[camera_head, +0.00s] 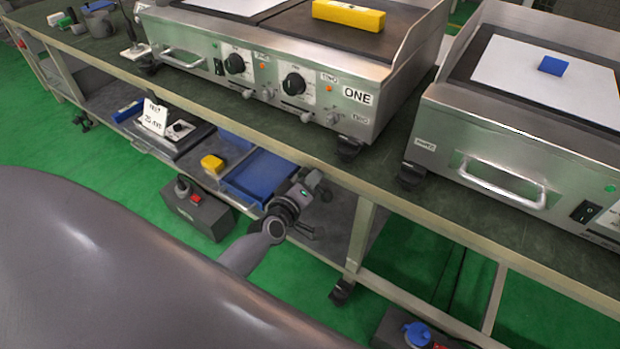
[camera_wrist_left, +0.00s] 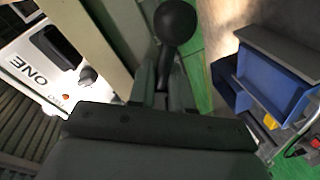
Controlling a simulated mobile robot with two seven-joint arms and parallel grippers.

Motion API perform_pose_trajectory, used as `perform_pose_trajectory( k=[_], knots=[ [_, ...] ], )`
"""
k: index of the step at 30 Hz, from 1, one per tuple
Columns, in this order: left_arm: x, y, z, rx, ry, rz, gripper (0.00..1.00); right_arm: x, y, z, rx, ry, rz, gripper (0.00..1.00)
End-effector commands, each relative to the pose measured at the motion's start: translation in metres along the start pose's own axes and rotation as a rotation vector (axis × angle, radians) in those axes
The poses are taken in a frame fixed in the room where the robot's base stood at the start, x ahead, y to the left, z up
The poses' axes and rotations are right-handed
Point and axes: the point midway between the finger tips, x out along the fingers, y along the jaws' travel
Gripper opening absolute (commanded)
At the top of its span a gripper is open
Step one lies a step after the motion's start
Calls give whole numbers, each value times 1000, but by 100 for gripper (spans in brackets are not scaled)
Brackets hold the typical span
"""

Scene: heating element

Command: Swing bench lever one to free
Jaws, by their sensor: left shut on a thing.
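My left gripper (camera_head: 312,184) is just below the front edge of the bench, in front of the lower shelf. In the left wrist view the gripper (camera_wrist_left: 163,82) is shut on the shaft of a lever (camera_wrist_left: 176,24) whose black ball knob stands out past the fingers. Part of the shaft is hidden between the fingers. A white panel (camera_wrist_left: 30,62) marked ONE, with a black rectangle, a small knob and a small red marking, lies left of the lever. The lever itself cannot be made out in the head view. My right gripper is not in view.
A steel griddle (camera_head: 265,75) labelled ONE stands on the bench top (camera_head: 475,210), with a yellow block (camera_head: 348,15) on it. A second appliance (camera_head: 490,150) stands to the right. A blue tray (camera_head: 258,177) and a yellow object (camera_head: 212,163) lie on the lower shelf. A bench leg (camera_head: 362,235) is right of my gripper.

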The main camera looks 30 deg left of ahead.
Motion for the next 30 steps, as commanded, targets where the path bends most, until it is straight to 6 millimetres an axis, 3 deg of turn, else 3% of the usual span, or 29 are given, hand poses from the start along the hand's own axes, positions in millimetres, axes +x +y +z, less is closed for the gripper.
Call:
perform_pose_trajectory(
  k=[18, 19, 20, 21, 30],
  knots=[
    [0, 1, 0, -43, -10, 1, 0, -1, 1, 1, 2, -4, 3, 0],
    [0, 1, 0, -43, -10, 1, 22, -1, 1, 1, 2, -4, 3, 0],
    [0, 1, 0, -43, -10, 1, 32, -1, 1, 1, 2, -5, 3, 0],
    [0, 2, 0, -42, -10, 1, 35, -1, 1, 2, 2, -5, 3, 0],
    [-2, 1, 0, -42, -9, 1, 35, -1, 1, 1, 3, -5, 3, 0]
  ],
)
